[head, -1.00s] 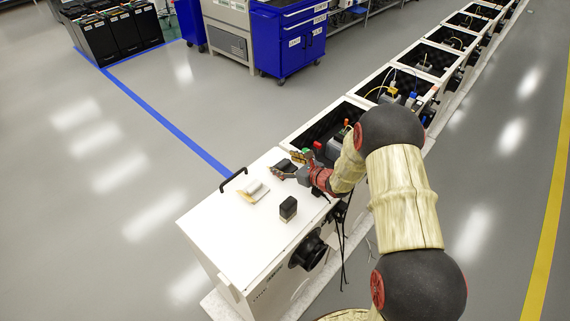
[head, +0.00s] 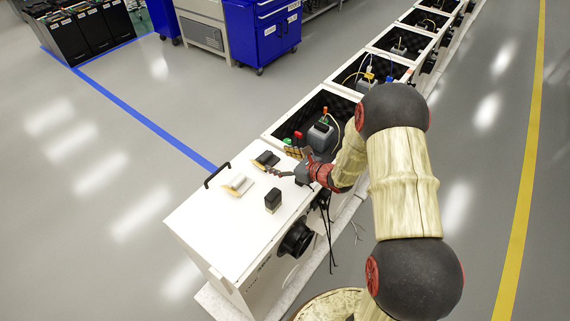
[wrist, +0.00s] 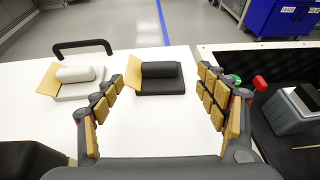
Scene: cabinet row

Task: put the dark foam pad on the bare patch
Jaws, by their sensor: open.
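The dark foam pad (wrist: 160,87), with a dark roll and a tan flap on it, lies flat on the white cabinet top. In the head view the dark pad (head: 266,159) is near the top's far edge. My gripper (wrist: 160,76) is open and empty. Its fingers point toward the pad, with the pad beyond and between the fingertips in the wrist view. In the head view my gripper (head: 277,172) is just in front of the pad, low over the top. I cannot make out the bare patch in either view.
A similar white pad (wrist: 79,83) lies left of the dark one. A black block (head: 272,200) stands nearer the front, and a black handle (head: 216,174) is at the left edge. The adjoining open cabinet (head: 267,135) has a dark lining and holds a grey box (head: 321,137).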

